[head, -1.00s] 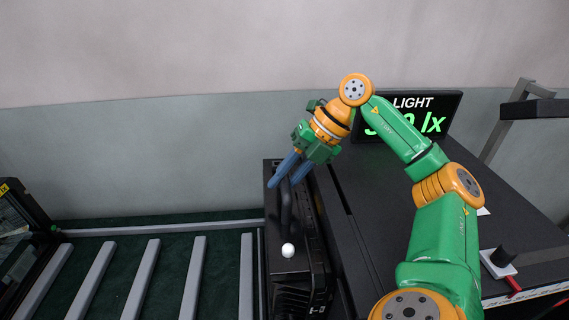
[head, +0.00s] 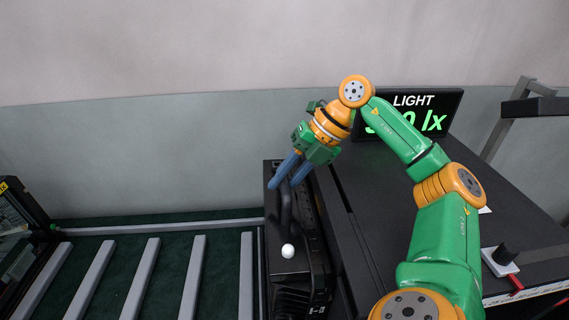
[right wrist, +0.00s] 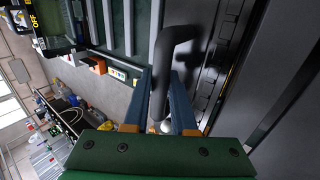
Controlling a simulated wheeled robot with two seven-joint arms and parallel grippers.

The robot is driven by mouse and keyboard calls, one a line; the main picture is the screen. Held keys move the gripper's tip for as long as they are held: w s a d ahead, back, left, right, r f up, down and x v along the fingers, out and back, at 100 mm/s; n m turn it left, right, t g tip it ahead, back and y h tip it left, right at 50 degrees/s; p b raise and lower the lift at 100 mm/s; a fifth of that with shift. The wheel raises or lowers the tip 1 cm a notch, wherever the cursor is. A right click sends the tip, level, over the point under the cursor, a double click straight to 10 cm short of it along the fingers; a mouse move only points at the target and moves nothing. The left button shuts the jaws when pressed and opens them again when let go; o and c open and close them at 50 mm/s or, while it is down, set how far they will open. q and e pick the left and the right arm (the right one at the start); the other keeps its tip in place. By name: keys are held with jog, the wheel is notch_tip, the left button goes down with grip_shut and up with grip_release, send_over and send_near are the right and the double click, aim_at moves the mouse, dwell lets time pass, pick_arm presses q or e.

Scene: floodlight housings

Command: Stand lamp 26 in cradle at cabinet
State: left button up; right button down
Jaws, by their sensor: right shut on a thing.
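A black floodlight housing (head: 290,262) with a bar handle (head: 286,212) on top stands upright in the middle of the head view, beside the cabinet. The marking on its front is too small to read surely. My right gripper (head: 284,180) reaches down from above with its blue fingers on the handle's far part. In the right wrist view the two fingers (right wrist: 160,105) lie on either side of the black handle (right wrist: 168,62), shut on it. A white ball-like knob (head: 288,250) sits on the housing's top. I cannot make out a cradle. My left gripper is not in view.
The dark cabinet top (head: 385,195) lies right of the housing, with a light meter display (head: 408,113) at its back and a black knob (head: 505,255) at its front right. Grey slats (head: 140,278) cross the green floor at left. Another black housing (head: 22,225) stands at the left edge.

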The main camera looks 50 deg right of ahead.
jog(key=shift+a+f+b, duration=0.2)
jog(key=shift+f+b, duration=0.1)
dwell(0.6)
jog(key=c, duration=0.9)
grip_release()
jog(key=shift+o, duration=1.3)
jog(key=shift+s, duration=0.1)
jog(key=shift+s+r, duration=0.1)
jog(key=shift+s, duration=0.1)
